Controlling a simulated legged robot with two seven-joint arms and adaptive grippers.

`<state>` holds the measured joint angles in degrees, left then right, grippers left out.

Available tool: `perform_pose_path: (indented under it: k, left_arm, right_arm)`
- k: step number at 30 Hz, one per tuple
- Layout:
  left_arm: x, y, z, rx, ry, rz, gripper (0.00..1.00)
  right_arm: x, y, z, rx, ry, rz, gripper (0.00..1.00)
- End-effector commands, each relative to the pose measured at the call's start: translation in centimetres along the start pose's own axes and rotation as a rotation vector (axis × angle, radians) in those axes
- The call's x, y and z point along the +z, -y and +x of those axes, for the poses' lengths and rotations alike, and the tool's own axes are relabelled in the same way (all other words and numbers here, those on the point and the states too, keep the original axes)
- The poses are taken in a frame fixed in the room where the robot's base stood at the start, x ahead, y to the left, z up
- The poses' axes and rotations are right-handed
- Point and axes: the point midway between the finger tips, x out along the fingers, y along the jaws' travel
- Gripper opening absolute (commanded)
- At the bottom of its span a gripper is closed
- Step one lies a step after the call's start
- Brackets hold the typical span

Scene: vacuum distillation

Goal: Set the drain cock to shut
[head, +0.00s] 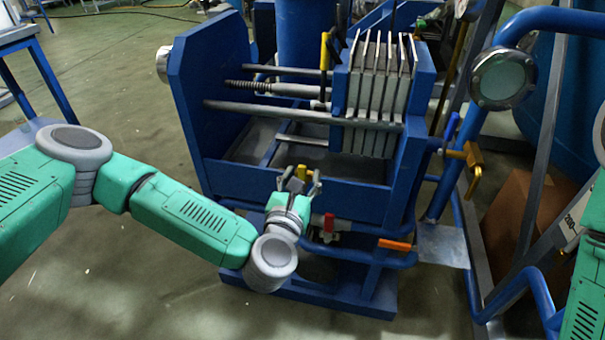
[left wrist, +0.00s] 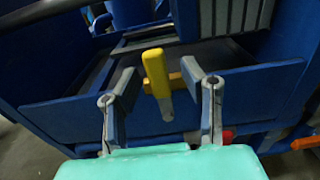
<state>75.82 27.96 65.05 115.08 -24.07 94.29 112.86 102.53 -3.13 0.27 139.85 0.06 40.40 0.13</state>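A yellow-handled cock (head: 301,172) is at the front of the blue press frame; which valve is the drain cock is not labelled. In the left wrist view its yellow lever (left wrist: 156,72) stands nearly upright, tilted slightly, with a brass piece beside it. My left gripper (head: 300,184) is at this lever. In the left wrist view the gripper's (left wrist: 161,84) fingers are spread, one on each side of the lever, with gaps visible. The gripper partly hides the cock in the head view. My right gripper is out of view.
Just below right are a red-handled valve (head: 329,222) and an orange handle (head: 395,245). The blue press frame (head: 215,85) stands behind the gripper. Blue pipes and a brass valve (head: 474,157) are to the right. Open floor lies left.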

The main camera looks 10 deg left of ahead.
Motion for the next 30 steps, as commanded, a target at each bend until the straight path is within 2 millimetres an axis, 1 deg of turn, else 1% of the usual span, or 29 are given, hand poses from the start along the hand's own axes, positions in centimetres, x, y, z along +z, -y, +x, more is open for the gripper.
perform_pose_path:
  k: [7, 11, 14, 21, 24, 27, 30]
  left_arm:
    - [0.4, -0.1, 0.1, 0.003, 0.009, 0.0, 0.36]
    - [0.4, 0.0, -0.8, 0.001, 0.009, -0.001, 0.36]
    - [0.3, 0.0, -2.5, 0.001, 0.006, -0.002, 0.36]
    - [0.1, 0.0, -7.7, -0.001, 0.003, -0.002, 0.36]
    - [0.1, 0.0, -9.5, 0.0, 0.003, -0.002, 0.36]
    - [0.0, 0.0, -10.8, 0.001, 0.003, -0.001, 0.36]
    - [0.0, -0.1, -11.5, 0.002, 0.005, -0.001, 0.36]
  right_arm:
    - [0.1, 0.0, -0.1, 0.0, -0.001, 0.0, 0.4]
    - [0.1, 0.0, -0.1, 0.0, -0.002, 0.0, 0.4]
    - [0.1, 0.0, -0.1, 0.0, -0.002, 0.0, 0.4]
    - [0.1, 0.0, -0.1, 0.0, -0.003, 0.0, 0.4]
    - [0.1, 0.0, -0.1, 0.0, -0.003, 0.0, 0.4]
    - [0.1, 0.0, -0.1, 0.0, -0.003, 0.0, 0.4]
    - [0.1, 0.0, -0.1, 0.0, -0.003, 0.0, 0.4]
